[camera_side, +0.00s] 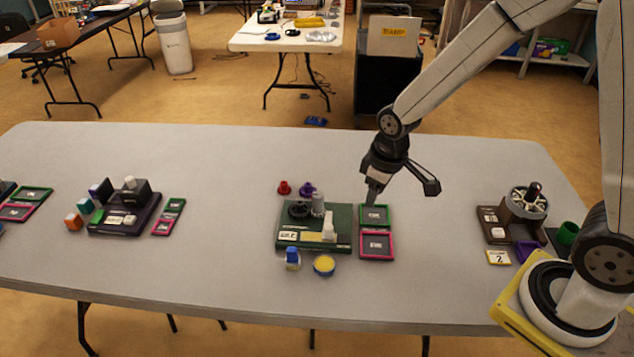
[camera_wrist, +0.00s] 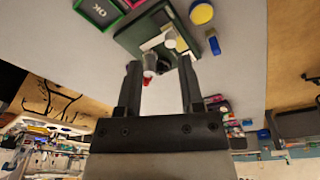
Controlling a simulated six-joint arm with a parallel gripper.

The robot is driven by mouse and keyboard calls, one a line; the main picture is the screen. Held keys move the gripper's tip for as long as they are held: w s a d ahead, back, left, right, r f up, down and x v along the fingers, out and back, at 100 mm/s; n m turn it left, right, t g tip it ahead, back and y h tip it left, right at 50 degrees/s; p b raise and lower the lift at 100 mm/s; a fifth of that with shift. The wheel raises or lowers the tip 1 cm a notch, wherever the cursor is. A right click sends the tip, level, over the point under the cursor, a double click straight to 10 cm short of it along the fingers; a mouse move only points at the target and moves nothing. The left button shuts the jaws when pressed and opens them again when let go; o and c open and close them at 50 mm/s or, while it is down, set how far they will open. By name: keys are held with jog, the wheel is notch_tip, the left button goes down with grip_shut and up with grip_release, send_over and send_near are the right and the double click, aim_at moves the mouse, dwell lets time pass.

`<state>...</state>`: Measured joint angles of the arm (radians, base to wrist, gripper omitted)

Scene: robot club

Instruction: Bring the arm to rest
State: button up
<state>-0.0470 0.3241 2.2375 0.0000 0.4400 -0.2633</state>
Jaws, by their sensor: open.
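My gripper (camera_side: 403,191) is open and empty. In the side view it hangs above the table, just behind and to the right of the green board (camera_side: 340,247). The green and pink trays (camera_side: 377,259) lie below and in front of it. In the wrist view my gripper's two fingers (camera_wrist: 160,85) point toward the green board (camera_wrist: 131,42), with a white piece and a grey piece showing between them. No object is between the fingertips that I can tell.
The grey table (camera_side: 230,180) has free room behind the boards. Small red and purple pieces stand behind the green board; a blue bottle (camera_side: 292,258) and a yellow round piece (camera_side: 324,265) stand before it. A dark purple board (camera_side: 125,221) is left; a brown station (camera_side: 522,208) is right.

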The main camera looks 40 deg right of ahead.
jog(key=s+d+r+m+t, duration=0.1)
jog(key=s+r+m, duration=0.1)
jog(key=s, duration=0.6)
jog(key=shift+s+d+r+m, duration=0.15)
jog(key=shift+d+r+m, duration=0.25)
jog(key=shift+m, duration=0.4)
